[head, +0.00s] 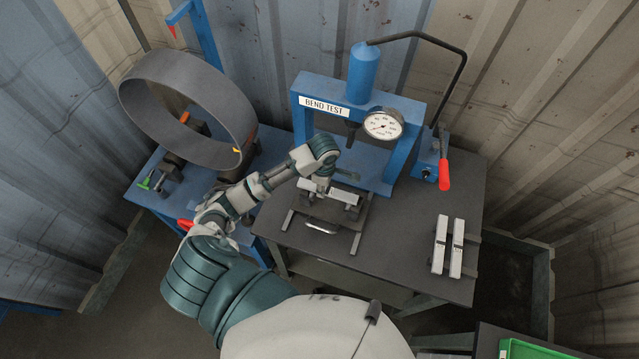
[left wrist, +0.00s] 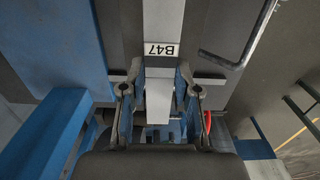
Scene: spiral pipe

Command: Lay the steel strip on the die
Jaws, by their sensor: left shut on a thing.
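My left gripper (head: 322,181) reaches in front of the blue bend-test press and points down. It is shut on a light steel strip (head: 340,194), which lies crosswise in the head view. In the left wrist view the strip (left wrist: 158,95) runs between the fingers (left wrist: 158,92) and carries a label reading B47. Dark supports, apparently the die (head: 351,211), show just below the strip in the head view. The arm and strip partly hide them, and I cannot tell whether the strip touches them. My right gripper is not in view.
The press (head: 398,154) has a dial gauge (head: 383,125) and a red-handled lever (head: 444,174). Two pale bars (head: 448,246) lie at the table's right. A thin curved piece (head: 322,228) lies in front of the die. A large grey ring (head: 185,85) stands at left.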

